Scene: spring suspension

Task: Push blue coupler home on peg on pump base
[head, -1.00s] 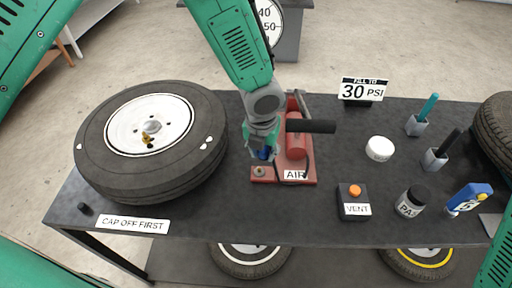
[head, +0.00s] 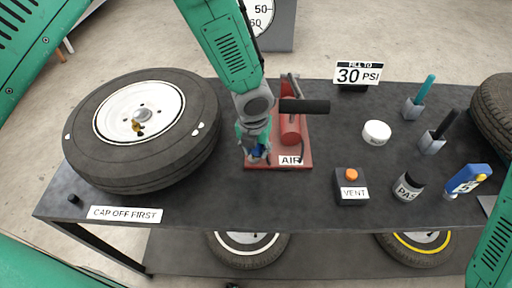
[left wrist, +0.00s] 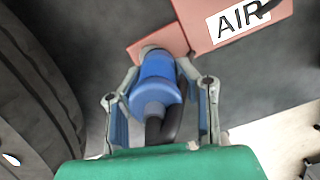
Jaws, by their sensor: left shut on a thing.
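The blue coupler (left wrist: 157,80) is held between the two fingers of my left gripper (left wrist: 160,100) in the left wrist view, with a black hose bending away behind it. The coupler's far end meets the corner of the red pump base (left wrist: 175,28), where the peg is hidden. In the head view my left gripper (head: 254,150) is over the front left corner of the pump base (head: 278,166), and only a bit of blue shows. I cannot tell how far the coupler sits on the peg. Only part of my right arm shows at the right edge; its gripper is out of view.
The red pump (head: 291,128) with its black handle (head: 305,106) stands just right of the gripper. A large tire (head: 90,155) lies to the left. The VENT box (head: 351,187), a dark jar (head: 408,187) and a white puck (head: 376,133) are to the right.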

